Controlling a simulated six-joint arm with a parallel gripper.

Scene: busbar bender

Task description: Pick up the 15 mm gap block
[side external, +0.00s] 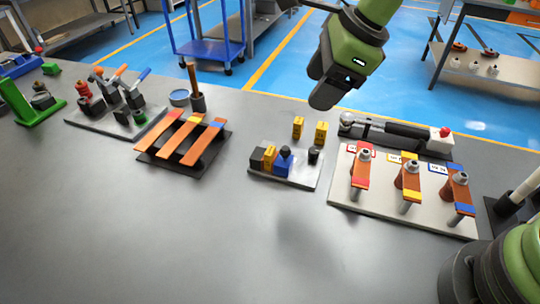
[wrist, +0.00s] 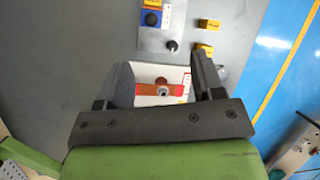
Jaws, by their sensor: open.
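Two yellow blocks stand on the grey table behind a small light tray (side external: 290,183), a left yellow block (side external: 298,128) and a right yellow block (side external: 320,133). They also show near the top of the wrist view, one higher (wrist: 211,23) and one lower (wrist: 204,48). Their dark markings are too small to read, so I cannot tell which block is 15 mm. My gripper (side external: 324,97) hangs above and behind the blocks in the side view. In the wrist view its fingers (wrist: 162,75) are spread apart and empty, apart from the blocks.
The tray holds a dark block (side external: 257,159), a yellow piece (side external: 269,157), a blue block (side external: 283,164) and a black knob (side external: 314,156). Right is a pale board (side external: 380,206) with bolted copper bars; a torque wrench (side external: 390,130) lies behind it. The front table is clear.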

